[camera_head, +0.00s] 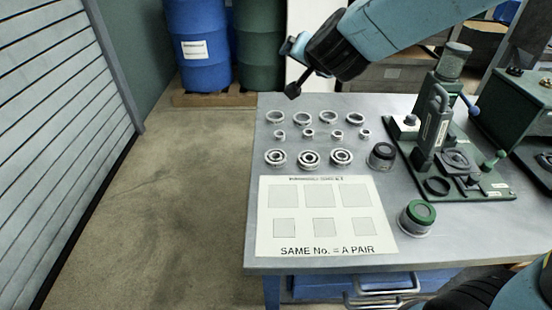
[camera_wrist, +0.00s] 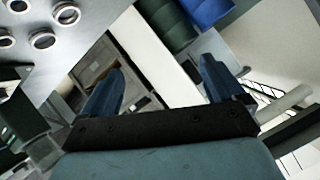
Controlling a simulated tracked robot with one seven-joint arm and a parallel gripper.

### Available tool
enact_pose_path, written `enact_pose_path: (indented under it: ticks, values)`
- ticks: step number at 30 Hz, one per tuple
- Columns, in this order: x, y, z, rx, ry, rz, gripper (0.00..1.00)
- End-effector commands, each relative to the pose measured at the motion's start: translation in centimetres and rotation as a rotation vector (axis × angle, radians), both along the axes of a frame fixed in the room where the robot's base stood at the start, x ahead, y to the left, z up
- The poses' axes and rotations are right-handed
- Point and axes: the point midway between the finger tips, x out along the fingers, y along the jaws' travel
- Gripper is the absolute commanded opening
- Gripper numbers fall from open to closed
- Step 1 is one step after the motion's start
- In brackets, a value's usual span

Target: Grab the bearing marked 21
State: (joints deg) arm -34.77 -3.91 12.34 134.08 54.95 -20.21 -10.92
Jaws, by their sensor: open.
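Three bearings lie in a row on the grey table in the head view: a left one (camera_head: 275,157), a middle one (camera_head: 309,159) and a right one (camera_head: 341,156). Any numbers on them are too small to read, so I cannot tell which is marked 21. My gripper (camera_head: 292,92) is above the table's back edge, beyond and above the rows of parts. In the wrist view my gripper (camera_wrist: 160,85) has its two blue fingers wide apart with nothing between them.
Rings (camera_head: 301,118) and small rings (camera_head: 308,133) lie in rows behind the bearings. A white sheet (camera_head: 266,242) with printed squares lies in front. A green machine (camera_head: 432,130), a black-topped jar (camera_head: 382,155) and a green-topped jar (camera_head: 417,217) stand to the right.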

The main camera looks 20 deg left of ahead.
Motion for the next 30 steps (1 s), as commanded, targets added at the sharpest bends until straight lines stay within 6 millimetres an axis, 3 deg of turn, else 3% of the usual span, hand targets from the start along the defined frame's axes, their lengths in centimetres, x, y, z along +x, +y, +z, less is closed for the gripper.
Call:
enact_pose_path:
  ticks: [1,6,12,18,24,30]
  values:
    - [-0.4,2.0,-1.3,0.002,0.002,-0.017,0.95]
    - [-2.1,6.4,-5.6,-0.015,-0.012,-0.13,0.95]
    - [-6.6,9.5,-11.3,-0.116,-0.033,-0.276,0.95]
    - [-13.0,10.3,-16.7,-0.292,-0.082,-0.41,0.95]
    - [-18.2,9.6,-19.5,-0.449,-0.14,-0.495,0.95]
    - [-19.9,8.9,-20.4,-0.516,-0.169,-0.528,0.95]
